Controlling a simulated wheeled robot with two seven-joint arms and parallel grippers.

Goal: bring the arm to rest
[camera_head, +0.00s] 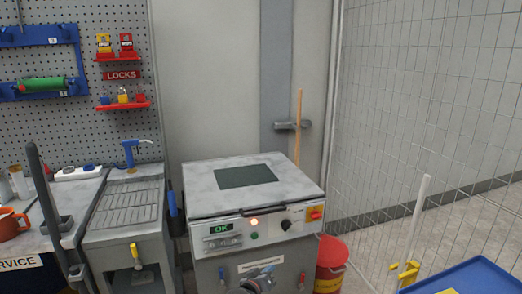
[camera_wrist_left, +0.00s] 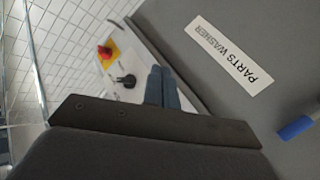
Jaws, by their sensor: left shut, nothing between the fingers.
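My left gripper (camera_wrist_left: 163,72) shows in the left wrist view, with its two blue-grey fingers together and nothing between them. A dark palm plate crosses the lower part of that view. A grey surface labelled PARTS WASHER (camera_wrist_left: 229,54) lies beside the fingers on the right. In the head view I cannot make out the left fingers clearly. My right gripper is not in view.
An orange mug (camera_head: 10,224) is at the left edge. A red bucket (camera_head: 331,254) stands right of the coater. A blue tray (camera_head: 470,278) is at the lower right. Wire fencing (camera_head: 440,100) closes the right side.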

